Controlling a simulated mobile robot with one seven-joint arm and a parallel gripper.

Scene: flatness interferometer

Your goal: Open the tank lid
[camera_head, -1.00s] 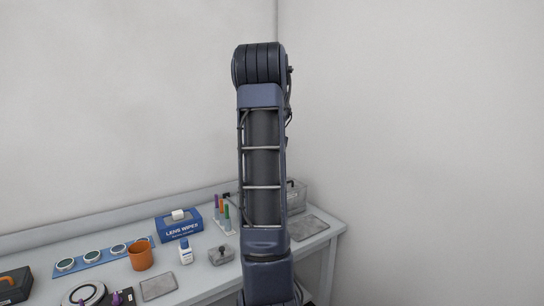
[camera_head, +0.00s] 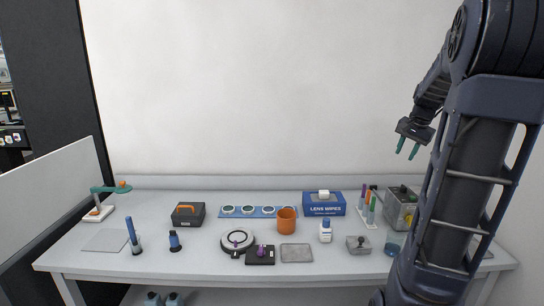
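The tank appears to be the grey metal box (camera_head: 402,212) at the right end of the bench. Its top looks covered by a lid with a small dark handle (camera_head: 403,189), so the lid seems shut. My arm partly hides the tank's right side. My gripper (camera_head: 407,153) is above the tank, well clear of it, with its two teal fingers pointing down. The fingers are apart with nothing between them.
A rack of coloured pens (camera_head: 368,208) stands just left of the tank, and a blue glass dish (camera_head: 392,249) is in front. A small lidded metal block (camera_head: 358,245), white bottle (camera_head: 325,231), wipes box (camera_head: 324,208) and orange cup (camera_head: 287,220) stand farther left.

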